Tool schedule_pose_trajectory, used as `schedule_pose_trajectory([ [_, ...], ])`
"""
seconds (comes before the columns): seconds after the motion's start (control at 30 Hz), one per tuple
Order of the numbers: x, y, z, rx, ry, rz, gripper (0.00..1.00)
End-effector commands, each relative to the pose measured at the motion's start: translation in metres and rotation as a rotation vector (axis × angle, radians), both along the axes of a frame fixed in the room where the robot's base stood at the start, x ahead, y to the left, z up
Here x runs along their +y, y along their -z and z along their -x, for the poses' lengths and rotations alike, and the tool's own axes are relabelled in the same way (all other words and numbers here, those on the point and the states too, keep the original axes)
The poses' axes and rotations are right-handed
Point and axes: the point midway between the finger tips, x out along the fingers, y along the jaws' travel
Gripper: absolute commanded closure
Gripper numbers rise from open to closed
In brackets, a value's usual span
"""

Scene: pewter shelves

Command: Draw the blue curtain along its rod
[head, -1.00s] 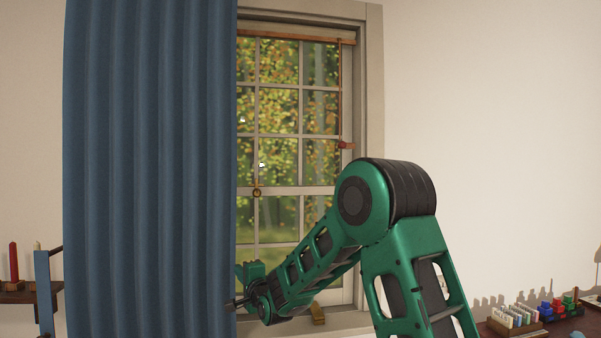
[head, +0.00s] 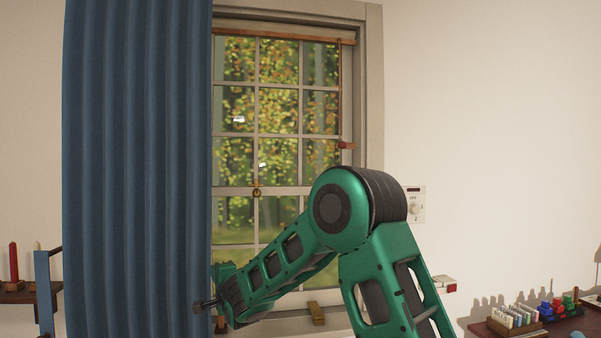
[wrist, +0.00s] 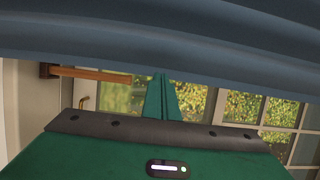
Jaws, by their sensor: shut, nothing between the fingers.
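The blue curtain (head: 135,170) hangs in folds over the left part of the window in the head view. Its right edge lies a little left of the window's middle. The rod is out of view.
The window (head: 277,110) has a wooden blind rail (head: 285,36) and a brass ring pull (head: 257,192).

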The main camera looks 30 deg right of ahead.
Motion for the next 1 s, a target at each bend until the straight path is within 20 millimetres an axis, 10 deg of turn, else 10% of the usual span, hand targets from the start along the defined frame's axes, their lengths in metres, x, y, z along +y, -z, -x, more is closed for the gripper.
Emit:
schedule_pose_trajectory([
  [1.0, 0.129, 0.000, -0.036, 0.001, -0.001, 0.000, 1.00],
])
